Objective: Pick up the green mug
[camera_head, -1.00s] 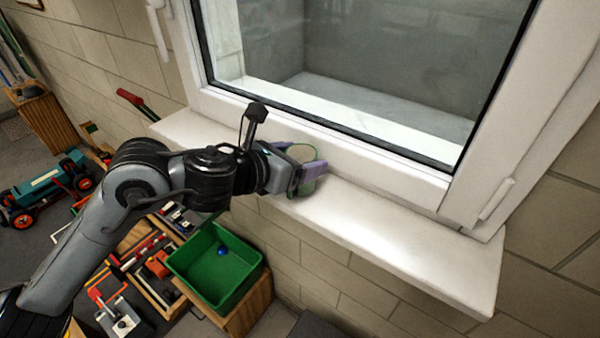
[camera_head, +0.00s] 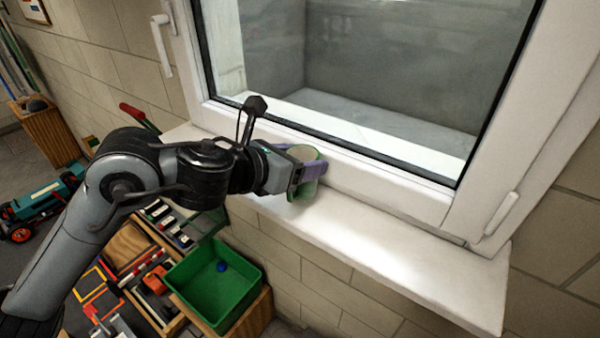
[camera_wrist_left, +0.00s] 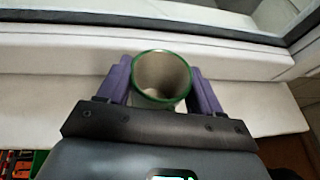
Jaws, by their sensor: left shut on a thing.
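The green mug (camera_head: 303,184) is at the window sill, pale inside with a green rim. It also shows in the left wrist view (camera_wrist_left: 162,78), its round opening facing the camera. My left gripper (camera_head: 308,172) has its purple fingers on two sides of the mug and is shut on it. In the left wrist view the fingers of my left gripper (camera_wrist_left: 162,85) stand left and right of the rim. The lower part of the mug is partly hidden by the gripper. I cannot tell whether its base touches the sill. My right gripper is not in view.
The white sill (camera_head: 400,250) is bare to the right of the mug. The closed window frame (camera_head: 390,190) stands close behind it. Below are a green bin (camera_head: 205,300) with a blue ball (camera_head: 222,267), and open boxes of tools. A toy vehicle (camera_head: 40,208) is at the left.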

